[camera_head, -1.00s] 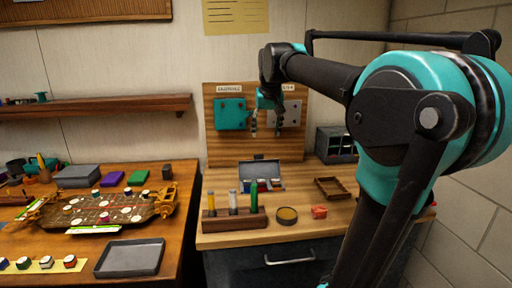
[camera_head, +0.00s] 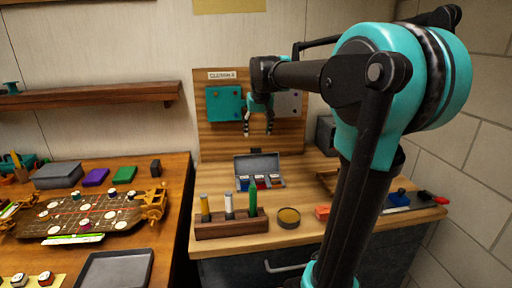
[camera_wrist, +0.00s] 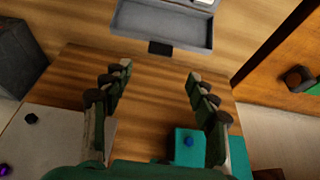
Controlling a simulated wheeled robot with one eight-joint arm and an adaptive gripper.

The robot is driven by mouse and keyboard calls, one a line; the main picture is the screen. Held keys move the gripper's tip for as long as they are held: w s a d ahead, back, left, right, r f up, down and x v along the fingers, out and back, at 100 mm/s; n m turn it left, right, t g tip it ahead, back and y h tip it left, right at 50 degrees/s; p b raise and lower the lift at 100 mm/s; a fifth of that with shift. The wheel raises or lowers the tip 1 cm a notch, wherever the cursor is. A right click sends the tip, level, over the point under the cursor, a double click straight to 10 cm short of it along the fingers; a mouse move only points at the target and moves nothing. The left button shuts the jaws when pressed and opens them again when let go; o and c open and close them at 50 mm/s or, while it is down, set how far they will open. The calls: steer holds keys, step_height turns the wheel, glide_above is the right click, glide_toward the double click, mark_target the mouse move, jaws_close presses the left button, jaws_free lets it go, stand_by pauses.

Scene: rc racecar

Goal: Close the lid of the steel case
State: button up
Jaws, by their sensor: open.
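The steel case (camera_head: 262,187) is a small grey box on the right-hand wooden workbench, with its lid (camera_head: 257,164) standing open at the back. Small coloured items show inside it. In the wrist view, the grey lid (camera_wrist: 165,24) is at the top, with a dark latch tab at its edge; most of the case is cut off. My gripper (camera_head: 258,132) points down above and behind the lid, in front of the wooden backboard. Its fingers are apart and empty, also in the wrist view (camera_wrist: 158,74). It does not appear to touch the lid.
The backboard (camera_head: 208,138) carries a teal box (camera_head: 224,103) and a pale plate close behind my gripper. A wooden rack (camera_head: 232,226) with upright tubes stands in front of the case. A round tin (camera_head: 289,217) and a red block (camera_head: 322,212) lie to the right.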

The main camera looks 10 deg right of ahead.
mark_target(256, 151)
steer(key=x, duration=0.9)
steer(key=shift+f, duration=0.1)
jaws_close()
